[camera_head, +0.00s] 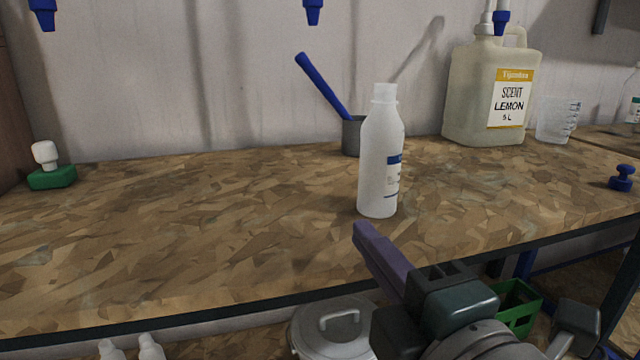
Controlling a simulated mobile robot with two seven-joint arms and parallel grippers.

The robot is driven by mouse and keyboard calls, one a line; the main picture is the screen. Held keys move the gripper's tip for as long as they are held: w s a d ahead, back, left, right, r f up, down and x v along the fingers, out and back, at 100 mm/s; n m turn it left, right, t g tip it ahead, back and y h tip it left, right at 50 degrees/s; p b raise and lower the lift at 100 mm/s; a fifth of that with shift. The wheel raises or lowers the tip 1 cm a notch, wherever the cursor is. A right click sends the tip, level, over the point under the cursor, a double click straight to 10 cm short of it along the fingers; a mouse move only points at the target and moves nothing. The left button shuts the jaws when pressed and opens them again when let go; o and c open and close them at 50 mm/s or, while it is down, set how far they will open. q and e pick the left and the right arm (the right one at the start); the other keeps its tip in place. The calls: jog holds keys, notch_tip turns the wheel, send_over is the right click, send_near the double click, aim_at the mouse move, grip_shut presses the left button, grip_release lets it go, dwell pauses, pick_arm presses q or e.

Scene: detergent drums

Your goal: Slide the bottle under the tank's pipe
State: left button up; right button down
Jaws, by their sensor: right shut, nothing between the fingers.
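A white plastic bottle (379,160) with an open neck and a blue-banded label stands upright on the wooden bench. Three blue pipe ends hang along the top of the view: a left one (44,16), a middle one (313,12) and a right one (500,22). The tanks above them are out of view. The bottle stands to the right of the middle pipe end and left of the right one. My right gripper (366,238), with purple fingers, is shut and empty, just in front of the bottle near its base. Whether it touches is unclear. My left gripper is not in view.
A grey cup (353,136) with a blue-handled tool (323,86) stands behind the bottle. A lemon scent jug (465,95), a clear beaker (553,120) and a blue knob-like item (622,178) are right. A green-based brush (52,177) is far left. The bench's left half is mostly clear.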

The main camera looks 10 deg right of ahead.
aim_at(362, 195)
jog(key=w, duration=0.5)
jog(key=w+a+b, duration=0.1)
jog(key=w, duration=0.2)
jog(key=shift+w, duration=0.3)
jog(key=d, duration=0.1)
jog(key=w+d, duration=0.1)
jog(key=d, duration=0.1)
jog(key=shift+w+p, duration=0.2)
jog(key=shift+p, duration=0.15)
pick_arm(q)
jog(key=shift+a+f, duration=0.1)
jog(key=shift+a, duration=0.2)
pick_arm(e)
jog(key=shift+w+d, duration=0.15)
jog(key=shift+d, duration=0.35)
